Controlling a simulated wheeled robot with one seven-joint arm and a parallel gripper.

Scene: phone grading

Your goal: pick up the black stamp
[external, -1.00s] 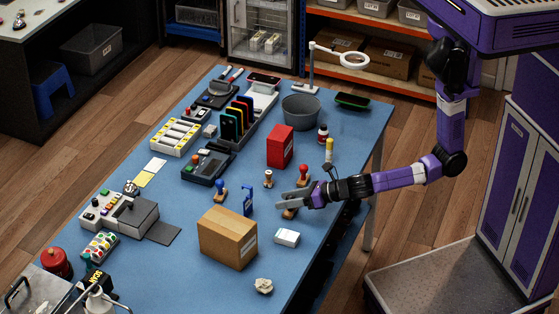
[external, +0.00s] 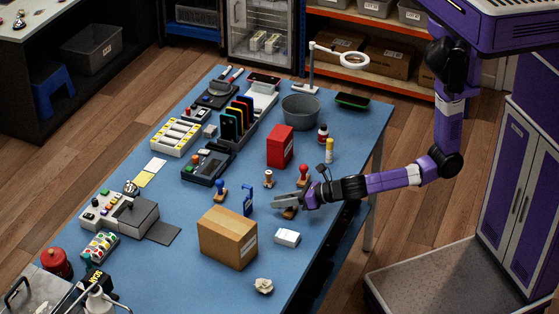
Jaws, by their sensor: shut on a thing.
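My gripper (external: 284,203) is low over the right part of the blue table, its grey fingers pointing left. It is shut on a stamp whose brown wooden base (external: 289,213) shows just under the fingers. The fingers hide the stamp's handle, so its black colour does not show. I cannot tell whether the base touches the table. A red-handled stamp (external: 304,173) stands close behind my gripper. A small stamp with a wooden base (external: 268,179) stands behind and to the left. A blue-handled stamp (external: 220,191) stands farther left.
A cardboard box (external: 228,238) and a small white box (external: 287,238) are in front of my gripper. A blue stand (external: 248,201) is to its left.

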